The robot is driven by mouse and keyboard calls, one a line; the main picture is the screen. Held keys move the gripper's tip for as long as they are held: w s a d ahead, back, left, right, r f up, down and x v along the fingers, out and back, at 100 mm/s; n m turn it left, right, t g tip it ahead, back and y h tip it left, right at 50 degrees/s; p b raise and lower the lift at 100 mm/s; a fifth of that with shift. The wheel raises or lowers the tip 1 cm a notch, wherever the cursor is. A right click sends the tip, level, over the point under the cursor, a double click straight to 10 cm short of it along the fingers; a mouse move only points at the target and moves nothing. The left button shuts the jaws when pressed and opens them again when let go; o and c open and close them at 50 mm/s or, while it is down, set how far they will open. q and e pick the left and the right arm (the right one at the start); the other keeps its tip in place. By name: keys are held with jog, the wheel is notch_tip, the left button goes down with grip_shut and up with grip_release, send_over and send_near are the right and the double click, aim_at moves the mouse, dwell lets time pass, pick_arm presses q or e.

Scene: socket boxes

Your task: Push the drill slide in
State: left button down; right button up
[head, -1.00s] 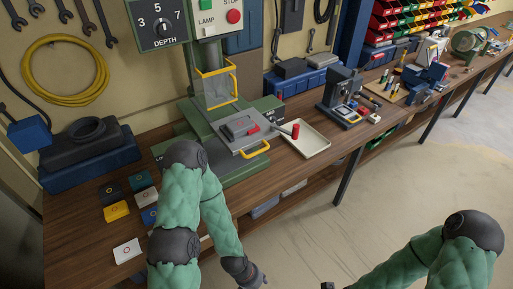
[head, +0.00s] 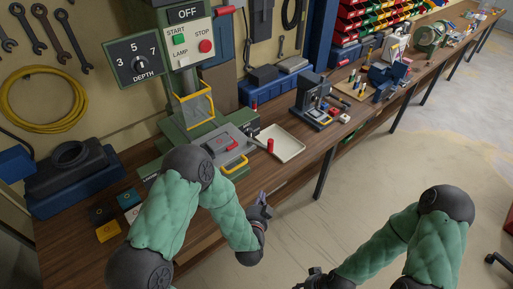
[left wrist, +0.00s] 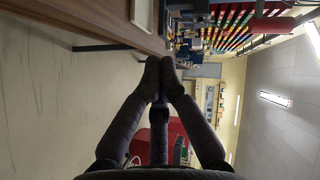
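The drill slide (head: 228,143) is a grey plate on the green drill press, sticking out toward the bench's front edge. A dark grey part with red on it sits on top. Its yellow handle (head: 234,165) is on the front edge. My left gripper (head: 263,198) is in front of the bench edge, below and right of the handle and apart from it. In the left wrist view its fingertips (left wrist: 160,66) meet with nothing between them. My right gripper (head: 312,273) is low in the head view, over the floor; its fingers are too unclear to read.
A yellow guard (head: 194,106) stands behind the slide. A white tray (head: 284,147) and a red-capped lever (head: 270,146) are to its right. The control panel (head: 188,39) is above, its display reading OFF. Coloured blocks (head: 109,231) lie at left, partly behind my left arm.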

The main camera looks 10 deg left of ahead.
aim_at(234, 133)
pick_arm(q)
notch_tip(234, 133, up, 8)
jog(key=m+t+y+p, duration=0.1)
jog(key=m+t, duration=0.2)
jog(key=w+a+p, duration=0.1)
jog(key=w+a, duration=0.3)
jog(key=w, duration=0.8)
jog(key=shift+w+a, duration=0.15)
jog(key=shift+w, duration=0.15)
jog(key=shift+a, duration=0.1)
jog(key=w+a+b, duration=0.2)
jog(key=a, duration=0.1)
jog(key=w+a+b, duration=0.2)
jog(key=w+a, duration=0.1)
jog(key=a, duration=0.1)
jog(key=w+a+b, duration=0.2)
jog(key=w+a, duration=0.1)
jog(key=shift+w+a+f, duration=0.1)
jog(key=shift+w+a, duration=0.15)
jog(key=shift+a, duration=0.1)
jog(key=shift+w+a, duration=0.1)
jog(key=shift+a, duration=0.05)
